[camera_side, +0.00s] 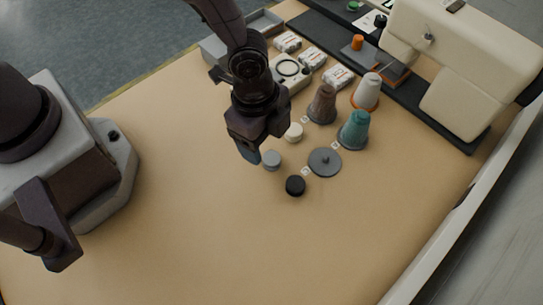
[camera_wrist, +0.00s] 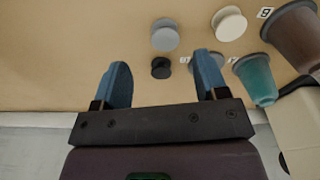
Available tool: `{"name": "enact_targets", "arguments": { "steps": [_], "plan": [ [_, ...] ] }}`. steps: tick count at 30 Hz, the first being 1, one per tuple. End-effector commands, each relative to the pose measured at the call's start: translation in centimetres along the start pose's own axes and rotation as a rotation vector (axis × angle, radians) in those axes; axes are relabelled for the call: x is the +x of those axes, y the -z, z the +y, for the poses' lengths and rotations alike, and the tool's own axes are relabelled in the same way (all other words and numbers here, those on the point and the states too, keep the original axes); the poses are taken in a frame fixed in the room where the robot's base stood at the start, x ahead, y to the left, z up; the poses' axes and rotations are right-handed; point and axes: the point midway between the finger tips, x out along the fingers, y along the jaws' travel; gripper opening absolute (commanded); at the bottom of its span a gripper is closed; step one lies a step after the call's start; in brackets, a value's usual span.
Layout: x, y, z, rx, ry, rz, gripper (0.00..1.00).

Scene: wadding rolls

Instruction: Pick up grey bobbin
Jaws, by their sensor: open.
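The grey bobbin (camera_side: 271,160) stands on the tan table, just right of my gripper (camera_side: 250,156) in the side view. In the wrist view the grey bobbin (camera_wrist: 165,36) shows whole, just beyond the tips of my gripper (camera_wrist: 162,57). The two blue fingers are apart with nothing held between them. A cream bobbin (camera_side: 293,132) stands behind the grey one, and a black bobbin (camera_side: 295,185) stands in front and to the right. In the side view the arm hides most of the fingers.
A flat grey disc (camera_side: 325,162) lies right of the grey bobbin. Brown (camera_side: 322,104), teal (camera_side: 354,131) and white (camera_side: 367,91) thread cones stand behind, near a cream sewing machine (camera_side: 470,55). A grey tray (camera_side: 218,50) is at the back. The front of the table is clear.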

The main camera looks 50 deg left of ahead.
Motion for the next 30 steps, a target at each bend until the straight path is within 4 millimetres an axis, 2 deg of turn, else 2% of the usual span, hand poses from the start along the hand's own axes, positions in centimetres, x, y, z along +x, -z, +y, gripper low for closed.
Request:
{"name": "enact_targets", "arguments": {
  "steps": [5,15,23,24,26,30],
  "plan": [
    [1.2,0.1,-0.1,0.0,0.0,0.0,0.67],
    [5.6,0.3,-0.6,-0.001,-0.001,-0.001,0.67],
    [5.9,0.3,-0.6,-0.001,0.001,0.001,0.67],
    [5.9,0.3,-0.6,-0.001,0.001,0.001,0.64],
    [5.9,0.3,-0.6,-0.001,0.001,0.001,0.51],
    [5.9,0.3,-0.6,-0.001,0.001,0.0,0.18]
  ]
}}
